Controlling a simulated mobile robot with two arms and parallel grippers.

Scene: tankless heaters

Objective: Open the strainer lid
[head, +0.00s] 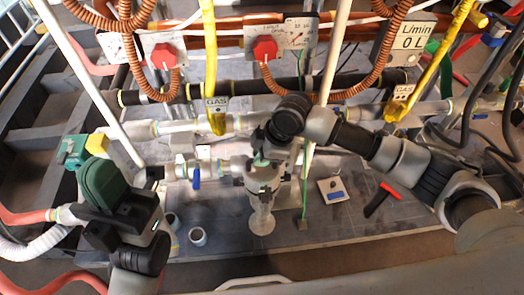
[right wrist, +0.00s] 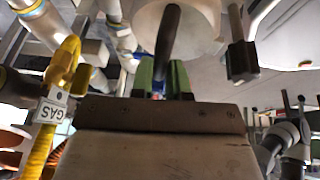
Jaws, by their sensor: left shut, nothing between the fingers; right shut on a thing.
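The strainer (head: 262,183) is a grey fitting in the pipework at the middle of the head view, with a pale, clear-looking cup (head: 262,220) below it. My right gripper (head: 261,160) is over the strainer, its body hiding much of the top. In the right wrist view its green fingers (right wrist: 163,80) are shut on a dark rod (right wrist: 168,38), which runs to a pale round part (right wrist: 190,22). This looks like the strainer lid and its handle, but I cannot tell whether the lid is lifted. My left gripper (head: 104,186), with dark green fingers, is shut and empty at the lower left.
Pipes with a blue-handled valve (head: 196,176) run beside the strainer. A red-and-black tool (head: 382,198), a white plate (head: 333,190) and a cup (head: 198,236) lie on the grey surface.

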